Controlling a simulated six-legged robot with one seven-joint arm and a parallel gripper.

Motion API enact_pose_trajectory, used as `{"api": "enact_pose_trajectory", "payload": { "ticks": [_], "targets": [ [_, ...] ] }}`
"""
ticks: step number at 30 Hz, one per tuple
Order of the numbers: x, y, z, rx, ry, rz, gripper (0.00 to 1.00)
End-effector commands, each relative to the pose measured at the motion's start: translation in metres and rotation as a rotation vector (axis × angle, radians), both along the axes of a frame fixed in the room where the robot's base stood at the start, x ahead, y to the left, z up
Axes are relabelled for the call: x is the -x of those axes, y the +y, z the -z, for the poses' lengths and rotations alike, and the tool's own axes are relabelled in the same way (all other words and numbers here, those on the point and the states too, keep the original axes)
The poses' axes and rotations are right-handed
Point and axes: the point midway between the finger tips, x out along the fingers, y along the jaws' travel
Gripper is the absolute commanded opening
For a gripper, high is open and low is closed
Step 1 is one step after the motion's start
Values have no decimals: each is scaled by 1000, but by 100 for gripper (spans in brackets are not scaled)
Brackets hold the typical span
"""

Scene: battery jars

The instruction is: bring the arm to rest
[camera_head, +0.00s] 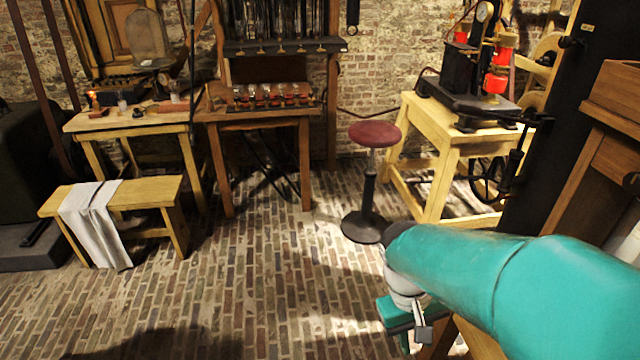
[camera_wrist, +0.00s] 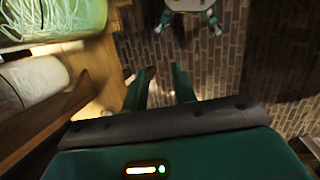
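My teal arm reaches in from the right of the head view. My gripper (camera_head: 408,328) is at its end, pointing down over the brick floor and partly hidden by the arm. In the wrist view the two dark green fingers of my gripper (camera_wrist: 161,84) stand apart with nothing between them. Brick floor shows beyond them. In the wrist view a green glass jar (camera_wrist: 55,18) and a pale jar (camera_wrist: 32,84) are on the left, on woodwork beside my gripper. No contact with them shows.
A red-topped stool (camera_head: 374,135) stands ahead, near a yellow wooden table (camera_head: 440,135) carrying a black machine. A bench (camera_head: 150,190) with a white cloth and two worktables are on the left. A wooden cabinet (camera_head: 590,160) is at the right. The middle floor is clear.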

Motion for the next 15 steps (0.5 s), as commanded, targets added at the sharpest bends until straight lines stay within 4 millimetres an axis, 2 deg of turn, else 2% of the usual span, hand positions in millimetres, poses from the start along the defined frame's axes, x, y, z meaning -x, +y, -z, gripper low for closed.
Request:
{"api": "enact_pose_trajectory", "payload": {
  "ticks": [3,15],
  "targets": [
    [3,3,-29,-55,-148,40,28],
    [22,11,-110,-213,-593,139,28]
  ]
}}
